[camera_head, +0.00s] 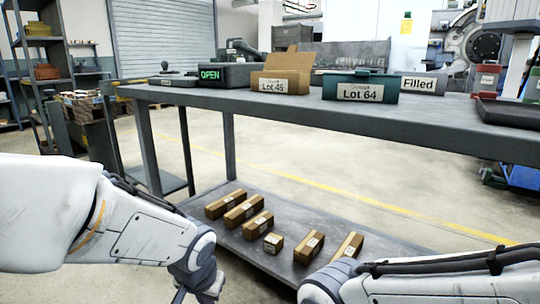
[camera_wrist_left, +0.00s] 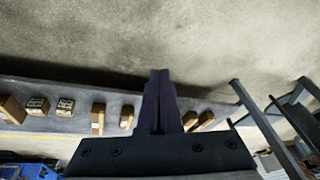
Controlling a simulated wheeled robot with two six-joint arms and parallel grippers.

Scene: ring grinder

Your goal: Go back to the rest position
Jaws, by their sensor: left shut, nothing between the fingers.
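My left arm comes in from the left in the head view, with its hand cut off at the bottom edge. In the left wrist view my left gripper (camera_wrist_left: 160,78) has its two dark fingers pressed together with nothing between them. It points over the floor past the edge of the lower shelf. My right arm enters at the lower right of the head view; its gripper is out of the picture.
The grey workbench (camera_head: 425,128) carries a "Lot 45" box (camera_head: 283,81), a green "Lot 64" bin (camera_head: 360,93), a "Filled" sign (camera_head: 419,82) and an "OPEN" sign (camera_head: 209,74). Several small cartons (camera_head: 244,210) lie on its lower shelf (camera_head: 375,240). A storage rack (camera_head: 45,42) stands at left.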

